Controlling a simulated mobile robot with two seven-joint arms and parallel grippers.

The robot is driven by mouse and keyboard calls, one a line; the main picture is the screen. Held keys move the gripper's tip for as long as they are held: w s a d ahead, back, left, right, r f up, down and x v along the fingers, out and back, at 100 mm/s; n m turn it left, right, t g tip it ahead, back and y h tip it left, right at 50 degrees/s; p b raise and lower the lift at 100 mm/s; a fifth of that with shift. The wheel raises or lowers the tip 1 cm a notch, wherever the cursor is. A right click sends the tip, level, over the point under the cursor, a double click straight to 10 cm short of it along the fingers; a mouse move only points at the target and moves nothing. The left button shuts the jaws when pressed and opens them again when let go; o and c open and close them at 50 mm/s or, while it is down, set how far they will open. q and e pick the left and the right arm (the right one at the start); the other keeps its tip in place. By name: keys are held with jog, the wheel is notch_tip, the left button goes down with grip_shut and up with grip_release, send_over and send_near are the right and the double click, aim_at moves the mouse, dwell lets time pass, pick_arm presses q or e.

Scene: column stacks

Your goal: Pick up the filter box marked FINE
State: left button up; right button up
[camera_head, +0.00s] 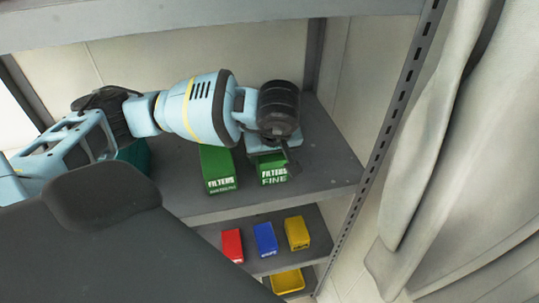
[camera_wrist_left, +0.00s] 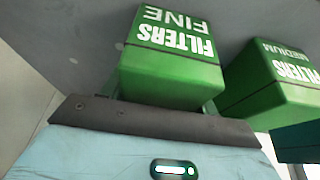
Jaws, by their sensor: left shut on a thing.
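The green filter box marked FINE (camera_head: 273,175) is at the right on the upper grey shelf in the head view. It also shows large in the wrist view (camera_wrist_left: 172,60), its white lettering upside down. My left gripper (camera_head: 284,160) reaches over this box from above and behind and is shut on it, covering much of its top. In the wrist view the gripper's dark edge lies right against the box. I cannot tell whether the box is clear of the shelf. My right gripper is not in view.
A similar green filter box (camera_head: 219,172), marked MEDIUM in the wrist view (camera_wrist_left: 272,88), stands just left. A teal box (camera_head: 135,155) is further left. Red (camera_head: 232,246), blue (camera_head: 265,238) and yellow (camera_head: 297,233) boxes sit on a lower shelf. A slotted post (camera_head: 392,120) stands right.

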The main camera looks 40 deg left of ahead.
pick_arm(q)
jog(key=shift+c, duration=1.2)
jog(key=shift+r, duration=0.2)
jog(key=shift+r, duration=0.6)
notch_tip(320, 180, up, 2)
jog(key=shift+d+r, duration=0.1)
jog(key=s+d, duration=1.2)
jog(key=d, duration=0.1)
jog(key=shift+d, duration=0.15)
jog(key=shift+w, duration=0.1)
